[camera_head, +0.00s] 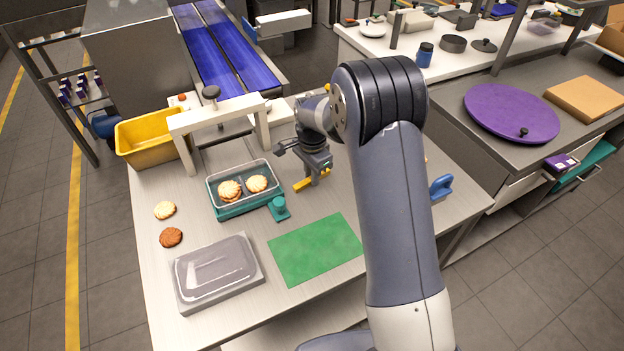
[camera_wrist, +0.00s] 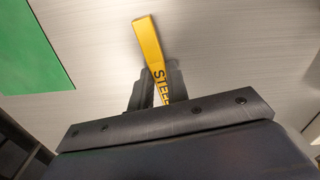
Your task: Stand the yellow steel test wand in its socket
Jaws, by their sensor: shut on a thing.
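My gripper (camera_head: 318,180) is low over the table, right of the tray, and shut on the yellow steel test wand (camera_head: 302,185). In the wrist view the wand (camera_wrist: 149,43) sticks out from between the fingers (camera_wrist: 158,92), with the letters "STEE" showing and the rest hidden. In the head view it looks near level, not upright; whether it touches the table I cannot tell. A small teal piece with a round upper part (camera_head: 279,209), possibly the socket, stands at the tray's front right corner, left of my gripper.
A metal tray (camera_head: 213,202) holding biscuits sits on a teal base. Two loose biscuits (camera_head: 165,210) (camera_head: 171,237) lie left. A lidded grey box (camera_head: 216,272) and green mat (camera_head: 315,249) are in front. A white arch (camera_head: 219,115) and yellow bin (camera_head: 150,141) stand behind.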

